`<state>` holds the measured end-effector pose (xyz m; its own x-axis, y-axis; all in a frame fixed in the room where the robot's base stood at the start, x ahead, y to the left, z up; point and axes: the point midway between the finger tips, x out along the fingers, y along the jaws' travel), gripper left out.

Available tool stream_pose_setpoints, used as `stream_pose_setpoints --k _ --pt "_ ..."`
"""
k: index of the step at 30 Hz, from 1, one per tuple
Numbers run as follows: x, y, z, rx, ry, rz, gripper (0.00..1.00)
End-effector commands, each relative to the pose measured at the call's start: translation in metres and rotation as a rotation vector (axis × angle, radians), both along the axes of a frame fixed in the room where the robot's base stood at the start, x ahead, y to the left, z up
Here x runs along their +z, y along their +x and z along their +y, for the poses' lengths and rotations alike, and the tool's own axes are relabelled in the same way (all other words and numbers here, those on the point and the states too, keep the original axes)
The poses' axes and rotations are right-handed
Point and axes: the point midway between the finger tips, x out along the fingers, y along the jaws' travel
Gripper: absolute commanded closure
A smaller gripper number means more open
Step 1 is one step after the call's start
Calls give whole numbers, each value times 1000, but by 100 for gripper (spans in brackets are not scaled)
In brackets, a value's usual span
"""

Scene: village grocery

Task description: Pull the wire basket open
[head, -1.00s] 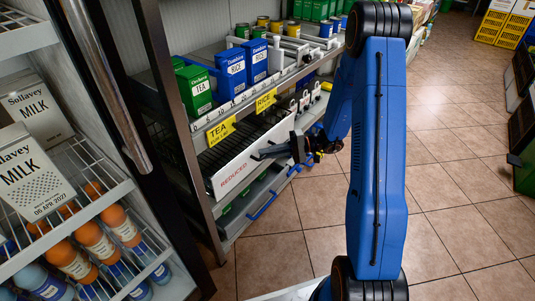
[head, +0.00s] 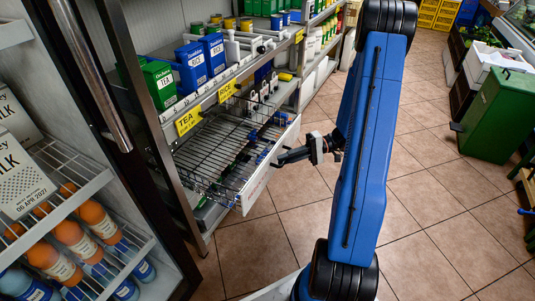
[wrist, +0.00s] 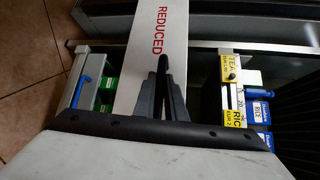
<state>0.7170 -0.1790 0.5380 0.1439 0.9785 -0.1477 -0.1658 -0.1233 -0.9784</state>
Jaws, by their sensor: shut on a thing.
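The wire basket (head: 212,160) stands pulled out from under the tea and rice shelf, with its dark wire floor showing. Its white front panel (head: 262,172) is out over the aisle floor. My gripper (head: 279,160) is at the top edge of that panel. In the wrist view the gripper (wrist: 163,85) is shut on the white panel (wrist: 158,30), which carries the red word REDUCED. The fingers hide part of the panel there.
Tea and rice boxes (head: 191,66) stand on the shelf above, behind yellow price labels (head: 188,119). An open fridge with milk cartons (head: 18,170) and bottles is at the left. Tiled floor (head: 420,200) is free at the right, with a green bin (head: 495,110) beyond.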

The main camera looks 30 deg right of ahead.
Motion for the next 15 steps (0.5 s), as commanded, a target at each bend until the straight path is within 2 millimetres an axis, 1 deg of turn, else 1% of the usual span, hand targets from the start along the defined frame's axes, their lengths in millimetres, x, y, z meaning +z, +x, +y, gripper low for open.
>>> stream_pose_setpoints --k 1,6,9,15 --pt "-1 -9 -7 -4 0 1 100" --pt "-1 -30 -23 -3 -1 1 100" --pt "-1 -39 -29 -2 -1 1 100" --pt "0 -46 -34 0 -1 0 100"
